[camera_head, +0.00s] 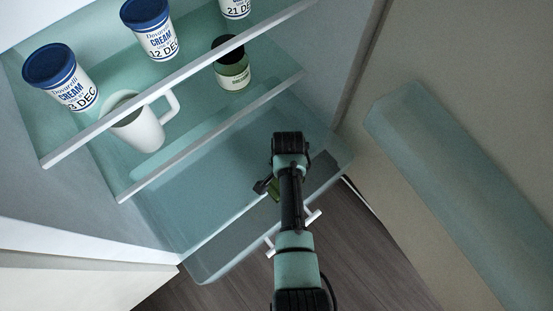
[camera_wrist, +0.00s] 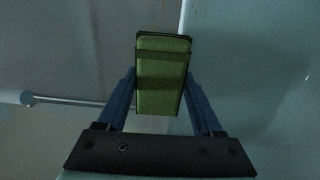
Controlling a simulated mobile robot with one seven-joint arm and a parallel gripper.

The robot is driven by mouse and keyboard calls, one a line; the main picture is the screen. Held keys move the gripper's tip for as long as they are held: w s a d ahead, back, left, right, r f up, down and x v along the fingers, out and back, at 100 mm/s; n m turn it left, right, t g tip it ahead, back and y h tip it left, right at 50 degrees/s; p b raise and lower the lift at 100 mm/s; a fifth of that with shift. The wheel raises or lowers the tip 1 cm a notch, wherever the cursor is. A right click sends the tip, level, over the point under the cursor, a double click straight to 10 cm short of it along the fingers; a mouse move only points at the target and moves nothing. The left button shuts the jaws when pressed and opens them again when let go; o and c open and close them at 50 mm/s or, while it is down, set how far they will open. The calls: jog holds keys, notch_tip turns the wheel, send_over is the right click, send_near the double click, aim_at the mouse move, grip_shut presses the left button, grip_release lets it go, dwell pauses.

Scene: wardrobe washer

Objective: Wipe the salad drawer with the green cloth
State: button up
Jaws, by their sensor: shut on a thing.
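The green cloth (camera_wrist: 162,85) is a folded block between the two blue fingers of my gripper (camera_wrist: 162,90) in the wrist view. In the head view only a small green part of the cloth (camera_head: 274,190) shows beside my arm. My gripper (camera_head: 268,188) is shut on the cloth. The salad drawer (camera_head: 225,262) is a translucent box at the bottom of the fridge, pulled out some way, with a white bar handle (camera_head: 270,246) at its front. My gripper is over the drawer's front part. I cannot tell whether the cloth touches the drawer.
Glass shelves (camera_head: 200,137) sit above the drawer. They hold a white mug (camera_head: 137,128), a dark-lidded jar (camera_head: 231,70) and cream tubs (camera_head: 62,78) with blue lids. The open fridge door with a pale bin (camera_head: 455,190) stands to the right. Dark wood floor (camera_head: 365,265) is clear in front.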

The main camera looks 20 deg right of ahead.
aim_at(260, 205)
jog(key=shift+w+d, duration=0.2)
jog(key=shift+d, duration=0.4)
jog(key=shift+w+d, duration=0.15)
jog(key=shift+d, duration=0.45)
jog(key=a+p, duration=0.1)
jog(key=s+a, duration=0.1)
jog(key=a, duration=0.1)
jog(key=a+p, duration=0.1)
jog(key=shift+s+a+r+p, duration=0.15)
jog(key=shift+s+p, duration=0.1)
jog(key=shift+p, duration=0.1)
jog(key=shift+s+a+f, duration=0.1)
jog(key=shift+a+f, duration=0.1)
jog(key=shift+a, duration=0.4)
jog(key=a+p, duration=0.1)
jog(key=s+a+p, duration=0.1)
jog(key=a, duration=0.2)
jog(key=shift+s+a+r+p, duration=0.1)
jog(key=shift+s+a+p, duration=0.2)
jog(key=shift+a+p, duration=0.1)
jog(key=shift+s+a, duration=0.1)
jog(key=shift+a, duration=0.1)
